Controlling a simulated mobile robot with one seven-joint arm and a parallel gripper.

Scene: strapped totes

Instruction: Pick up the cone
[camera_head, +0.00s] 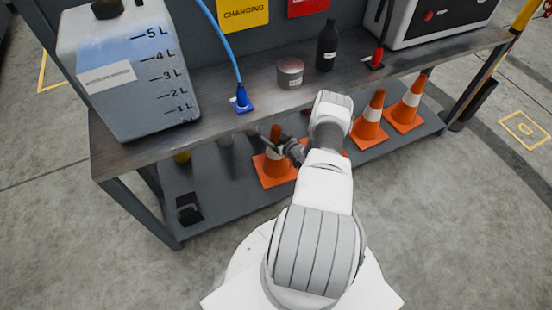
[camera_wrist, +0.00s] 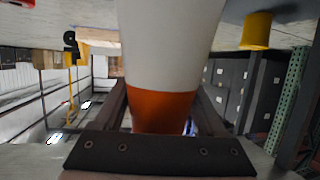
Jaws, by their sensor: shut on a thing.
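Several orange cones with white bands stand on the lower shelf (camera_head: 225,205) in the head view. The leftmost cone (camera_head: 275,168) is partly covered by my gripper (camera_head: 285,150). In the wrist view the cone (camera_wrist: 165,108) fills the middle, its white band above and an orange part between my two fingers (camera_wrist: 165,115). My gripper is shut on this cone. Its base appears to be at the shelf in the head view; I cannot tell whether it touches. Two more cones, a nearer one (camera_head: 369,120) and a far right one (camera_head: 405,105), stand right of my arm.
The workbench top (camera_head: 225,125) overhangs the lower shelf. It carries a large liquid container (camera_head: 125,75), a tin (camera_head: 290,73), a dark bottle (camera_head: 327,45) and a blue plug (camera_head: 241,100). A yellow thing (camera_head: 182,157) is under the top at left. Floor in front is clear.

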